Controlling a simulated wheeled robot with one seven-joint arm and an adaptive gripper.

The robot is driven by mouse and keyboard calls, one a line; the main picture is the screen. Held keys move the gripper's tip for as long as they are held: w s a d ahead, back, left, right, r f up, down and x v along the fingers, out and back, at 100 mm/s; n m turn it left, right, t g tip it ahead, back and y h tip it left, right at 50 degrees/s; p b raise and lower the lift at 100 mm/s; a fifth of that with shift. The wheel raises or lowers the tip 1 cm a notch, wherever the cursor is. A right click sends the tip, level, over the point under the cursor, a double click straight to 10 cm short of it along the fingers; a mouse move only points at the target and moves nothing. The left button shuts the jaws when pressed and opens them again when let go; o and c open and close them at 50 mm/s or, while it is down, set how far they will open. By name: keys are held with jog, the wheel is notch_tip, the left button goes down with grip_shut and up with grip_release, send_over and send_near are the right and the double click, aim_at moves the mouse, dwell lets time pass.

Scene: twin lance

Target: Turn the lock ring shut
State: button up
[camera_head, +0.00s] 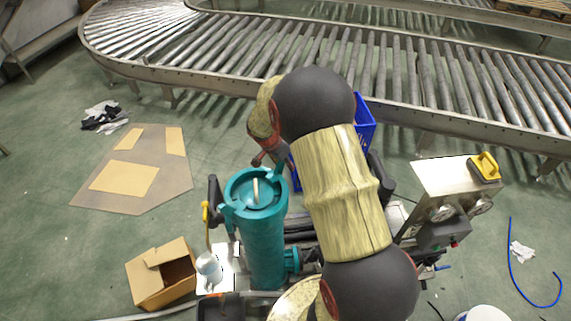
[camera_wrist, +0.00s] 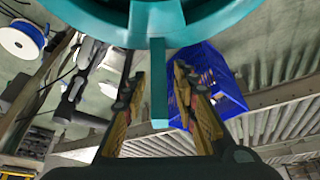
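The teal canister (camera_head: 264,250) stands upright in the middle of the head view. Its round teal lid and lock ring (camera_head: 238,205) are at the top, with a pale bar across the centre and lugs sticking out at the rim. In the wrist view the teal ring (camera_wrist: 95,22) fills the top edge, and a narrow teal lug (camera_wrist: 158,100) points down from it. My gripper (camera_wrist: 157,77) is open, with one finger on each side of the lug and narrow gaps visible. In the head view my gripper (camera_head: 268,158) is at the far rim, mostly hidden by my arm.
A blue crate (camera_head: 364,125) is behind my arm, beyond the canister. An open cardboard box (camera_head: 160,275) and a white cup (camera_head: 208,265) are at the left. A roller conveyor (camera_head: 300,50) crosses the back.

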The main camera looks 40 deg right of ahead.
jog(key=c, duration=0.3)
jog(key=c, duration=0.4)
grip_shut()
dwell(0.3)
